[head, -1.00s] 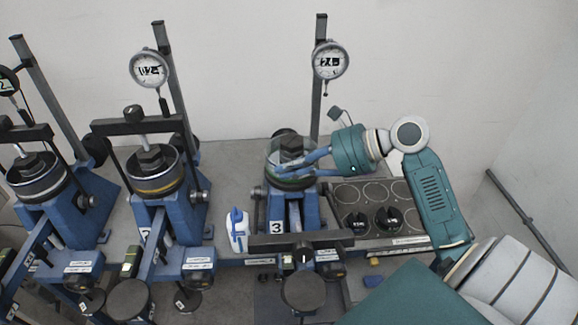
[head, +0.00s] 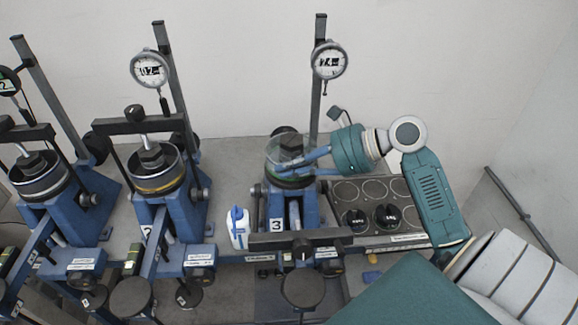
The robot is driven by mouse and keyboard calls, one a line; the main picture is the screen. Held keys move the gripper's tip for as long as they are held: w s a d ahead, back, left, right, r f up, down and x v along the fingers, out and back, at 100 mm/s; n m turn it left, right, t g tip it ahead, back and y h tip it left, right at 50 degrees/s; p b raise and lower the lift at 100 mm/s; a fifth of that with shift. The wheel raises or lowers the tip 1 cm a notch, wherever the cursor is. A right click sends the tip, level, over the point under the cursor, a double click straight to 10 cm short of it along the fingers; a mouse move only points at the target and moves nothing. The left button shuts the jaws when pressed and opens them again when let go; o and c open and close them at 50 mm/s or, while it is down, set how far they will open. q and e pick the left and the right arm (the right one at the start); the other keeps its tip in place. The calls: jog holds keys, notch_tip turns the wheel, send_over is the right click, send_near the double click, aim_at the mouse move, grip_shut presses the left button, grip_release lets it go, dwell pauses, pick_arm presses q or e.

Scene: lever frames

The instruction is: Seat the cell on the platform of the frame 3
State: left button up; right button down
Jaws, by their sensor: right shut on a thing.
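Frame 3 (head: 294,213) is a blue lever frame with a "3" label, right of the middle in the head view. The cell (head: 291,155) is a clear round vessel with a dark block inside. It stands upright at the top of frame 3, over its platform. My right gripper (head: 283,171) comes in from the right and is shut on the cell. The platform is mostly hidden beneath the cell, and I cannot tell whether the cell touches it. My left gripper is not in view.
A dial gauge (head: 330,60) hangs on a post behind frame 3. A white and blue bottle (head: 237,228) stands left of it. A tray (head: 412,226) with black weights (head: 387,216) lies to the right. Frame 2 (head: 165,220) holds another cell (head: 156,170).

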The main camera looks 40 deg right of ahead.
jog(key=shift+f+p, duration=0.15)
jog(key=shift+p, duration=0.3)
dwell(0.3)
jog(key=c, duration=1.8)
grip_release()
jog(key=shift+f, duration=0.2)
